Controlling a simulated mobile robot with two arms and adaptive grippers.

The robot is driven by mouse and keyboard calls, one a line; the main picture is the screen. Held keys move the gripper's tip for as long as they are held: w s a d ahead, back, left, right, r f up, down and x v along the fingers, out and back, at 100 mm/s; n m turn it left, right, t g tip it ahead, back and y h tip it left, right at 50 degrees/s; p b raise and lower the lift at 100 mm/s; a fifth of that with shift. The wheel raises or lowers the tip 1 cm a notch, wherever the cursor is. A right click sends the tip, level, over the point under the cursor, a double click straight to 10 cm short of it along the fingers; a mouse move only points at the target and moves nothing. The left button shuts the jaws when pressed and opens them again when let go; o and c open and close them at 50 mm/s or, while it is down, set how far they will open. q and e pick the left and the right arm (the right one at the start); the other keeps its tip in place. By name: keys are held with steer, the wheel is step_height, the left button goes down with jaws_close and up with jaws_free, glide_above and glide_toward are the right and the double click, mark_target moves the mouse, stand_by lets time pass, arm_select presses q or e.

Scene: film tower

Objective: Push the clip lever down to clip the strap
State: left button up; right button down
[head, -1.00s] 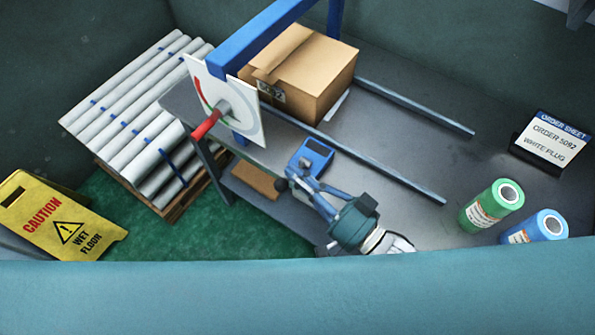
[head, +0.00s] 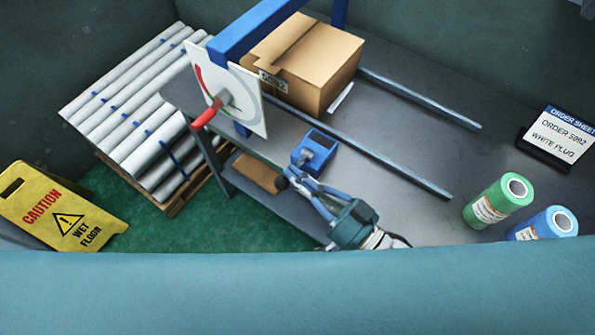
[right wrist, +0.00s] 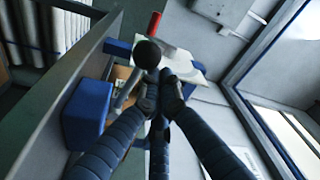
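A blue box-shaped clip unit (head: 326,165) stands at the table's front edge, with a grey part showing inside it. It also shows in the right wrist view (right wrist: 88,116). A lever with a black ball knob (head: 282,184) sits beside its near side; the knob (right wrist: 147,54) and its grey rod show in the right wrist view. My right gripper (head: 300,187) is close to the knob, its fingertips (right wrist: 160,97) drawn together just below the knob in the wrist picture. Contact cannot be told. I cannot make out the strap at the clip. My left gripper is out of view.
A white dial plate with a red handle (head: 208,112) rises at the left end under a blue frame (head: 262,25). Green (head: 492,204) and blue rolls (head: 545,226) stand at right.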

steer(key=shift+s+a+f+n+b, duration=0.2)
steer(key=shift+f+n+b, duration=0.25)
steer(key=shift+f+n, duration=0.3)
steer(key=shift+s+a+f+n+b, duration=0.1)
steer(key=shift+s+f+n+b, duration=0.1)
steer(key=shift+f+n+b, duration=0.4)
steer(key=shift+f, duration=0.2)
step_height(320, 180, up, 4)
steer(key=w+p, duration=0.2)
steer(key=p, duration=0.2)
steer(key=b+v, duration=0.3)
steer(key=v, duration=0.7)
steer(key=shift+d+f, duration=0.2)
steer(key=shift+d, duration=0.25)
